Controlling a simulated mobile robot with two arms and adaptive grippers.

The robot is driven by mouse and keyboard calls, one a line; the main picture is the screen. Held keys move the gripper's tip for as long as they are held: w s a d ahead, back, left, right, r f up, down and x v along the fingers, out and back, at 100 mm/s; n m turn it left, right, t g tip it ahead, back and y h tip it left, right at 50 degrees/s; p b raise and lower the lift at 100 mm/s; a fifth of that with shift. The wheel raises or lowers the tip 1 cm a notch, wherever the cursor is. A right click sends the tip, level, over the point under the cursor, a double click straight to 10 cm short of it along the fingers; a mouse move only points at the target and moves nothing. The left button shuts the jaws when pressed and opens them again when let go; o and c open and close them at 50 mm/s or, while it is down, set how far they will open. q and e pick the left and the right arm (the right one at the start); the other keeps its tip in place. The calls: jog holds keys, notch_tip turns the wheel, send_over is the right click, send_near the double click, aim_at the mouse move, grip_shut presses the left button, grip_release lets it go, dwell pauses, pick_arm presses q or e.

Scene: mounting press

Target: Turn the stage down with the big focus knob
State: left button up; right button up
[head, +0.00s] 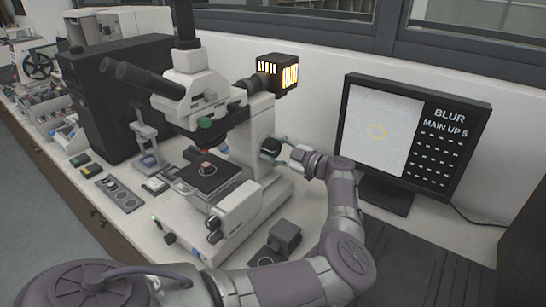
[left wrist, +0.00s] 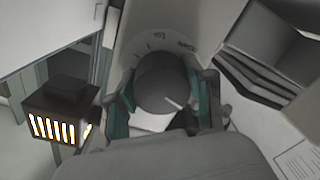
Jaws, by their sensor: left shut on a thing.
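The microscope (head: 255,125) stands on the bench with its black stage (head: 222,178) below the objectives. A small reddish sample sits on the stage. The big focus knob (head: 269,146) is a dark round knob on the side of the microscope's stand. My left gripper (head: 276,150) reaches it from the right and is shut on it. In the left wrist view the knob (left wrist: 163,82) has a white line pointing to the lower right, and the teal pads of the left gripper (left wrist: 160,100) are on both sides of it. My right gripper is out of view.
The monitor (head: 410,135) at the right reads "BLUR" and "MAIN UP 5", beside a pale picture with a yellow ring. The lamp housing (head: 277,73) glows above the knob; it also shows in the left wrist view (left wrist: 62,112). A small dark box (head: 283,236) sits in front.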

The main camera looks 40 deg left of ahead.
pick_arm(q)
jog(key=n+b, duration=0.4)
jog(key=shift+f, duration=0.25)
jog(key=shift+r+n+b, duration=0.15)
jog(key=shift+n+b, duration=0.9)
jog(key=shift+n, duration=0.15)
jog(key=o, duration=1.2)
jog(key=shift+d+r, duration=0.1)
jog(key=shift+c, duration=0.2)
